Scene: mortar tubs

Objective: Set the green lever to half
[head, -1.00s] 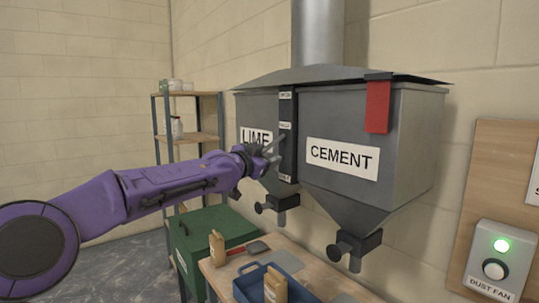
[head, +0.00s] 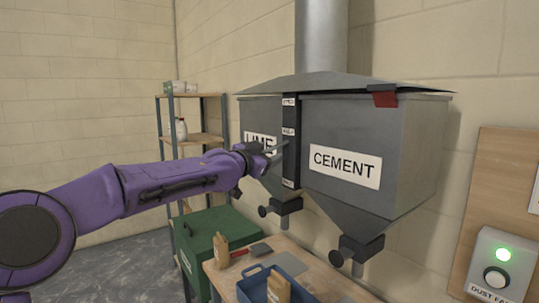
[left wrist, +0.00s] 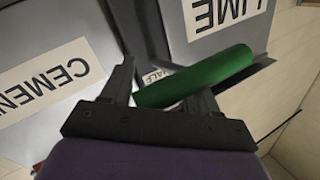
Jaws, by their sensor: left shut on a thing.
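My left gripper (head: 276,152) is at the dark upright strip (head: 289,160) between the hoppers marked LIME and CEMENT. In the left wrist view the gripper (left wrist: 165,82) is shut on the green lever (left wrist: 205,75), a thick green bar lying slantwise between its fingers. A small white label reading HALF (left wrist: 155,76) shows just behind the lever. In the head view the strip bears three small white labels, too small to read, and the green lever cannot be made out. My right gripper is out of view.
A red flap (head: 385,99) shows on the CEMENT hopper (head: 400,125) near its top edge. Black outlet valves hang below both hoppers. A workbench with a blue tray (head: 287,267), a green chest (head: 215,235) and a shelf stand below and behind my arm.

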